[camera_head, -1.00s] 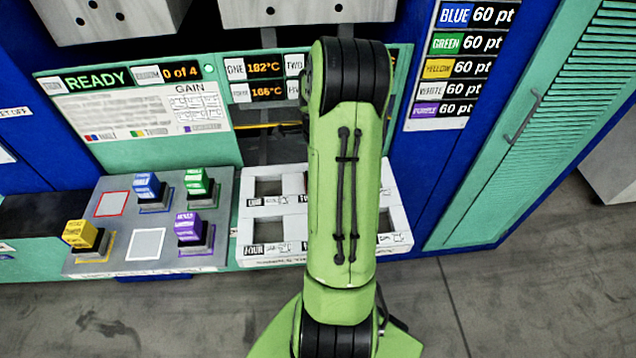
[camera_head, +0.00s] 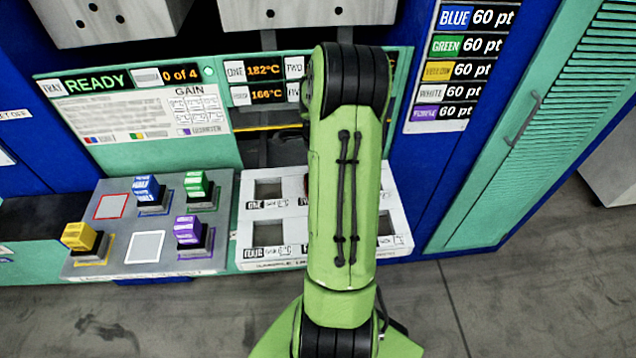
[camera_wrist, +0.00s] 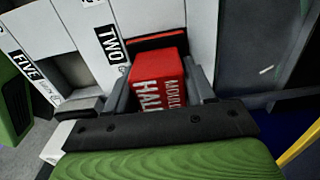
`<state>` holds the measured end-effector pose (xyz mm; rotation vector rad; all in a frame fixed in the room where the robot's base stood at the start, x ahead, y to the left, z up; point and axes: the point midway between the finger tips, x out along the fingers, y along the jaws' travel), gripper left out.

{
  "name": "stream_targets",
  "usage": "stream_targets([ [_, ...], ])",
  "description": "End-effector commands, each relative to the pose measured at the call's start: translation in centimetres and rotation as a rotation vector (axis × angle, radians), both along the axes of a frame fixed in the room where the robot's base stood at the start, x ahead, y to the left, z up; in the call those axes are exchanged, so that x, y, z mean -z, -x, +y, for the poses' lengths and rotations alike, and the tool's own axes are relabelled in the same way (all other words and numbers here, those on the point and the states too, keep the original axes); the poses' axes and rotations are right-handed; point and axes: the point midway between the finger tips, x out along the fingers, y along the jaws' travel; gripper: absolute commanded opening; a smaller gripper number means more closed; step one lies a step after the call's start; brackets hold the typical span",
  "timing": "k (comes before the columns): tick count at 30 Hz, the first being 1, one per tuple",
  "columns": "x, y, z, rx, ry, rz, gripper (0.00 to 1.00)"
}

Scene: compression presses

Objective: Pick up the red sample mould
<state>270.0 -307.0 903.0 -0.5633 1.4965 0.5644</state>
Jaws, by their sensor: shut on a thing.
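The red sample mould (camera_wrist: 160,68) is a red block with white lettering, seen in the wrist view. My gripper (camera_wrist: 157,75) has one grey finger on each side of it and is shut on it. The mould is beside the label TWO of the white tray, with a dark, red-edged opening just behind it. I cannot tell if it is clear of the tray. In the head view my green arm covers the gripper and nearly all of the mould. The white tray (camera_head: 270,217) with square openings shows on both sides of the arm.
Left of the white tray is a grey board (camera_head: 122,226) with a yellow block (camera_head: 79,236), blue block (camera_head: 146,188), green block (camera_head: 198,187) and purple block (camera_head: 188,229). Its red-outlined square (camera_head: 111,207) and white-outlined square are empty. The press panel stands behind; open floor lies in front.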

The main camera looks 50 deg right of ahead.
Motion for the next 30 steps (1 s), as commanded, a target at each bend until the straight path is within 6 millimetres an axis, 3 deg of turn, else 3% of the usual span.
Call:
stream_targets([
  [8,-0.9,-0.1,-0.1,0.000,0.005,-0.003,0.00],
  [18,-8.2,-0.1,-0.1,-0.001,0.007,-0.006,0.00],
  [21,-9.5,-0.1,-0.1,0.000,0.006,-0.004,0.00],
  [30,-10.2,-0.1,-0.1,0.000,0.003,-0.003,0.00],
])
